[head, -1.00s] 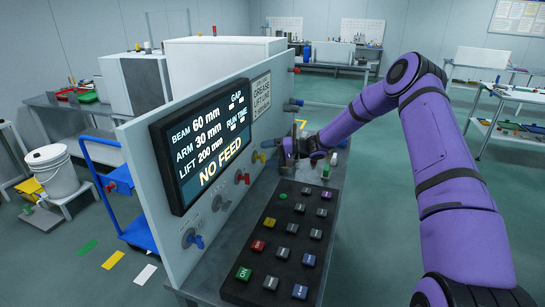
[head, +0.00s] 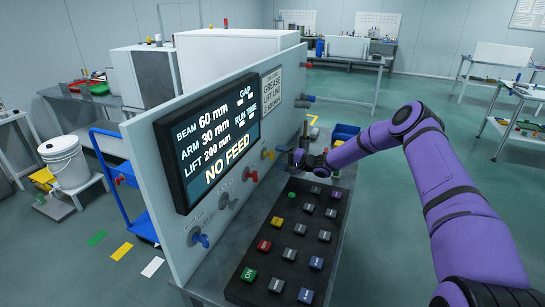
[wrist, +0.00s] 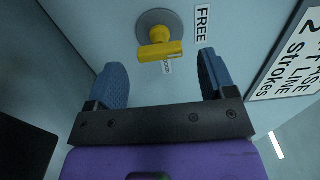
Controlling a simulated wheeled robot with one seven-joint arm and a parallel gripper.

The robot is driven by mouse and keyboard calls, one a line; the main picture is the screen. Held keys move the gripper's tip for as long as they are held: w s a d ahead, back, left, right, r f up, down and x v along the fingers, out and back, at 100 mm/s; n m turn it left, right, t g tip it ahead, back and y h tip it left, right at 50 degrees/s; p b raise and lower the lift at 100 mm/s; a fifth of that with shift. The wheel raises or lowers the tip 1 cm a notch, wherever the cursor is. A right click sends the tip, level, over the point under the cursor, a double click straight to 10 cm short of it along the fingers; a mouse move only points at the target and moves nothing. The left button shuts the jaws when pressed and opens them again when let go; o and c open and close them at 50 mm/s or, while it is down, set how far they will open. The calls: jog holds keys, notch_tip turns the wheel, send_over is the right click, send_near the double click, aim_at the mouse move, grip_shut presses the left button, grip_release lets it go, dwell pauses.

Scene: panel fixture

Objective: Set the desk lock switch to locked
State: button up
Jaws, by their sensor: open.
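The yellow switch (wrist: 160,50) sits on a grey round plate (wrist: 150,20) on the panel in the wrist view. Its bar lies nearly level in that picture. I cannot tell which setting the switch has. My gripper (wrist: 162,76) is open and empty, facing the panel, with its blue fingers to either side of and short of the bar. The yellow switch (head: 268,154) also shows in the head view, left of my gripper (head: 296,158).
Red (head: 250,174) and blue (head: 200,238) handles are on the same panel, nearer. A button console (head: 290,240) lies on the bench below. A grease notice (wrist: 292,55) is right of the switch. A blue bin (head: 345,132) is behind my arm.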

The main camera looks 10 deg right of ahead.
aim_at(272, 155)
jog(key=shift+x, duration=1.95)
jog(key=shift+c, duration=0.2)
jog(key=c, duration=0.9)
